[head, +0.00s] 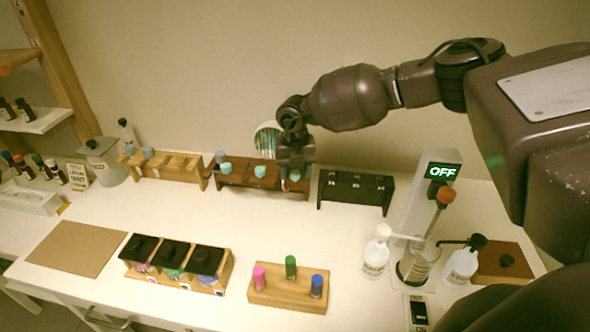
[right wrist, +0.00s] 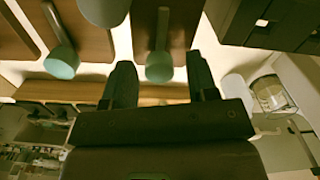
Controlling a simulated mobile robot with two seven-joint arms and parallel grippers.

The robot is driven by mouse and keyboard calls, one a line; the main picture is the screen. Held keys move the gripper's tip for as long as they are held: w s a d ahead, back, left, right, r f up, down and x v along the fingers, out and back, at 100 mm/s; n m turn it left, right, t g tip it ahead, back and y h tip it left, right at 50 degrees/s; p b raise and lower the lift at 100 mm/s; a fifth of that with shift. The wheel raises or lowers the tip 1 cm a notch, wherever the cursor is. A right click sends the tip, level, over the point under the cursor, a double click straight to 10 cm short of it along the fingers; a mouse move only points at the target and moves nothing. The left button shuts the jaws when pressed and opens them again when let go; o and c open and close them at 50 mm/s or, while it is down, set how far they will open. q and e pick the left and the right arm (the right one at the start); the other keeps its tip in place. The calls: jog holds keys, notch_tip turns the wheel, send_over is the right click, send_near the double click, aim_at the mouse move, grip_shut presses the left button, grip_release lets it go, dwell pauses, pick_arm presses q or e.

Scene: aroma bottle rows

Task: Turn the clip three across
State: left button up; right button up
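The dark brown wooden rack (head: 240,181) stands at the back middle of the table, with three teal round-ended clips along its front: left (head: 226,168), middle (head: 260,171) and right (head: 295,174). My right gripper (head: 296,167) is over the rack's right end, fingers pointing down at the third clip. In the right wrist view the two fingers (right wrist: 161,80) are spread, with a teal round end (right wrist: 158,67) in line with the gap between them. Another teal end (right wrist: 61,63) is left of the fingers. I cannot tell whether either finger touches the clip. My left gripper is out of view.
A light wood rack (head: 165,181) stands left and a black case (head: 355,189) right of the dark rack. A device reading OFF (head: 441,171), a beaker (head: 418,262) and white bottles (head: 375,258) are at right. Capped jars and a vial block (head: 287,292) stand in front. The centre is clear.

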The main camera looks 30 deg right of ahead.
jog(key=c, duration=0.8)
jog(key=shift+c, duration=0.2)
